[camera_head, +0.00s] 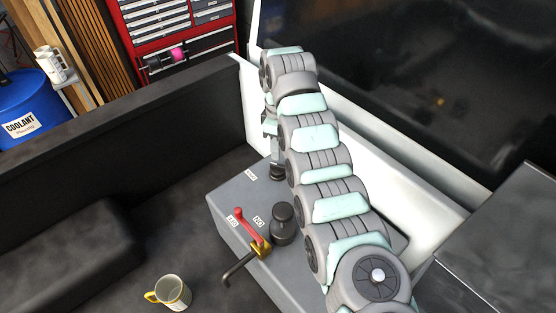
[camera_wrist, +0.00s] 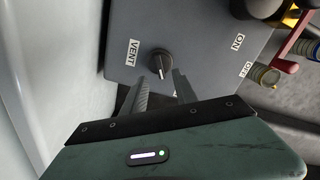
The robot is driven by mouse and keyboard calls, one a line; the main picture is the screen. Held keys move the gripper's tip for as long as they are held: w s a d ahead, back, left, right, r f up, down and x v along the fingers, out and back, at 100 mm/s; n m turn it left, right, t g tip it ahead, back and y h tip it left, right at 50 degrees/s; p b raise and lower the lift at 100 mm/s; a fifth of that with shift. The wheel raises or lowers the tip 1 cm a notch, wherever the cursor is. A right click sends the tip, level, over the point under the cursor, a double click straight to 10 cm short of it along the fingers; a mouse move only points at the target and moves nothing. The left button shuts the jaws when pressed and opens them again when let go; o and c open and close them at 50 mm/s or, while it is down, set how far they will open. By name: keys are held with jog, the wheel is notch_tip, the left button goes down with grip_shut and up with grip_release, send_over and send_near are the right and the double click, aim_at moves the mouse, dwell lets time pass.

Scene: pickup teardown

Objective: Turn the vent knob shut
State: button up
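The vent knob (camera_wrist: 160,63) is small, round and dark with a pale pointer mark, on the grey box top (camera_wrist: 200,35) beside the VENT label (camera_wrist: 132,52) in the wrist view. My gripper (camera_wrist: 163,77) is open, its two grey fingers spread apart with the tips close to the knob. I cannot tell whether they touch it.
A red lever (camera_head: 246,224) on a brass valve (camera_head: 262,249) stands between ON and OFF labels. A black cap (camera_head: 282,222) stands close to my arm. A white wall (camera_wrist: 25,100) rises beside the box. A mug (camera_head: 173,292) stands on the dark floor.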

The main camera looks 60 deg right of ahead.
aim_at(278, 164)
notch_tip(278, 164, down, 7)
jog(key=shift+f+p, duration=0.1)
jog(key=shift+p, duration=0.7)
jog(key=shift+c, duration=0.3)
grip_shut()
